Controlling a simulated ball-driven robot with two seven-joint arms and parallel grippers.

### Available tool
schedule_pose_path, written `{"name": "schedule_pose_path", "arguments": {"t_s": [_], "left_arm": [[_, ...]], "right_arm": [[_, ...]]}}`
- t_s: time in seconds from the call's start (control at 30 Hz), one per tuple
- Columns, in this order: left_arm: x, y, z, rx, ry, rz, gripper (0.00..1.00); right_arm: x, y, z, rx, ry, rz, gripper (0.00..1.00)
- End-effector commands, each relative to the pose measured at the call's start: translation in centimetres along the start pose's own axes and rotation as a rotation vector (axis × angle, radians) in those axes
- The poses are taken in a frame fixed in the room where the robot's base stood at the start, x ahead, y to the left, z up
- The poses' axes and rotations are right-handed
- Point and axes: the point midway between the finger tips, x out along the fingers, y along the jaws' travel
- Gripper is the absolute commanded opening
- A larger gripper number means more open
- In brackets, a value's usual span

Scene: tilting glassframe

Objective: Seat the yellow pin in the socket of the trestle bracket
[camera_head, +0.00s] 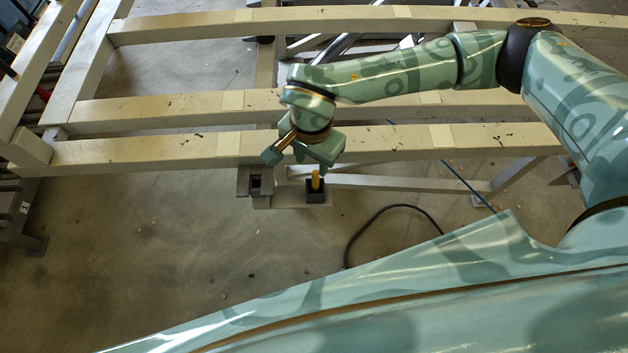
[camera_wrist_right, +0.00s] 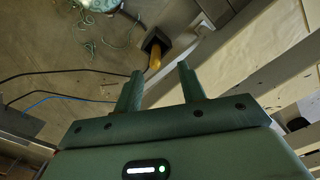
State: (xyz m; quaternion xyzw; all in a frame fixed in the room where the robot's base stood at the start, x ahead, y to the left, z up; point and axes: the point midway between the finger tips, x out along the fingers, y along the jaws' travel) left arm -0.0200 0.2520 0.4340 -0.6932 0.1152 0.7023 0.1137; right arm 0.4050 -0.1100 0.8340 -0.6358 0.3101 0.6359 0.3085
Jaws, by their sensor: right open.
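The yellow pin (camera_head: 316,180) stands upright in a small black block (camera_head: 316,194) at the near side of the trestle frame. The pin (camera_wrist_right: 155,60) and black block (camera_wrist_right: 158,43) also show in the right wrist view, just past the fingertips. A grey bracket (camera_head: 243,182) with a dark square opening, apparently the socket, sits left of the black block. My right gripper (camera_head: 297,160) is open and empty, above the near beam and close to the pin. In the wrist view its fingers (camera_wrist_right: 160,72) are apart, with the pin's line between them. My left gripper is not in view.
The trestle's long beige beams (camera_head: 180,151) run across the scene behind the bracket and pin. A dark cable (camera_head: 375,215) lies looped on the floor to the right. The floor (camera_head: 150,260) to the near left is mostly clear.

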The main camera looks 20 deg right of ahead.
Motion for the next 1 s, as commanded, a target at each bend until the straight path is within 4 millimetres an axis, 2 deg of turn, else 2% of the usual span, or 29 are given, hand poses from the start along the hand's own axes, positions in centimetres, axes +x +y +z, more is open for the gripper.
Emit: {"name": "schedule_pose_path", "arguments": {"t_s": [0.03, 0.33, 0.57, 0.8, 0.83, 0.9, 0.97, 1.0], "left_arm": [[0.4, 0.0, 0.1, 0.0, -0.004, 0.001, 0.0], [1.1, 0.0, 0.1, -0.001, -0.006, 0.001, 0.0], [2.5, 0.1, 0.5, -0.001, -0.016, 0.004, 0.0], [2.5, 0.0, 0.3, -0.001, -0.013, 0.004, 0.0], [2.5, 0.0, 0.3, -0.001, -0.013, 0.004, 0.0], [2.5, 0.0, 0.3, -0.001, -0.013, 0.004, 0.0], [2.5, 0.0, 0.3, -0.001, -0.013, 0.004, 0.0], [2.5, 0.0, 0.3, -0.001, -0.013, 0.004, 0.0]], "right_arm": [[1.1, 0.0, 0.0, 0.001, -0.002, 0.002, 0.4], [3.4, 0.2, 0.0, 0.002, -0.002, 0.001, 0.4], [7.2, 0.7, -0.1, 0.002, -0.004, 0.002, 0.4], [7.3, 0.7, -0.1, 0.001, -0.001, -0.001, 0.4], [7.3, 0.7, -0.1, 0.001, -0.001, -0.001, 0.35], [7.3, 0.7, -0.1, 0.001, -0.001, -0.001, 0.15], [7.3, 0.7, -0.1, 0.001, -0.001, -0.001, 0.0], [7.3, 0.7, -0.1, 0.001, -0.001, -0.001, 0.0]]}}
